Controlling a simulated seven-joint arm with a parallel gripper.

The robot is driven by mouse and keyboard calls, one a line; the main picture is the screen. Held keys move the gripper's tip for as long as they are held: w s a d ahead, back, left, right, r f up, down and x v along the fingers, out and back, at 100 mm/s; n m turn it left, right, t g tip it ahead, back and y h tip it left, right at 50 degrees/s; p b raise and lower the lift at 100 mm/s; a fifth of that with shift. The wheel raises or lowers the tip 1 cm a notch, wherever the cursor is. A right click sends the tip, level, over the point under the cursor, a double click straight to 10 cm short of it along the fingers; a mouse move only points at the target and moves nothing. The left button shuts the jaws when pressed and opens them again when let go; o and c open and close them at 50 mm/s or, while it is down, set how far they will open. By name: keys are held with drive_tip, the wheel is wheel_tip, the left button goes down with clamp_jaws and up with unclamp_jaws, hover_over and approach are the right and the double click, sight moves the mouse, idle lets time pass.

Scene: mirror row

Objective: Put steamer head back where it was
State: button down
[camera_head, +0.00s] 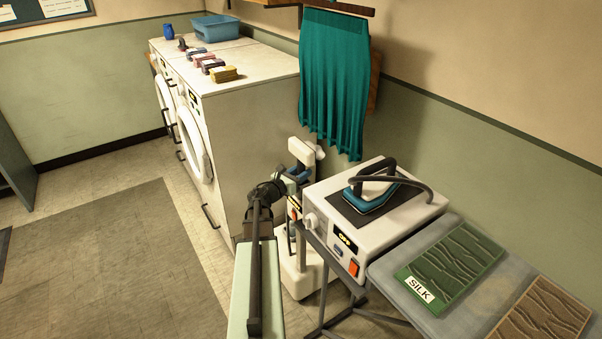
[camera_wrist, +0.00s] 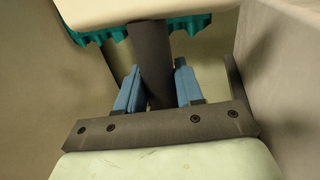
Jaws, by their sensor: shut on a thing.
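The steamer head shows in the camera_head view as a cream block (camera_head: 301,151) at the top of my gripper (camera_head: 298,172), in front of the wall and below the teal cloth. In the wrist view, the blue fingers of my gripper (camera_wrist: 155,92) are shut around its dark round handle (camera_wrist: 150,50). The cream head (camera_wrist: 130,6) is at the top edge and partly cut off. A white upright steamer base (camera_head: 303,277) stands on the floor below. My arm hides part of it, and I cannot tell whether the head touches any holder.
White washers (camera_head: 245,130) stand left of my gripper. A white ironing station (camera_head: 385,220) with a blue iron (camera_head: 372,195) stands close on the right. A teal cloth (camera_head: 333,75) hangs behind. The floor (camera_head: 100,250) at left is clear.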

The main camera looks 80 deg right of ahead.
drive_tip(key=c, duration=0.7)
unclamp_jaws()
drive_tip(key=shift+f, duration=0.1)
drive_tip(key=shift+v, duration=6)
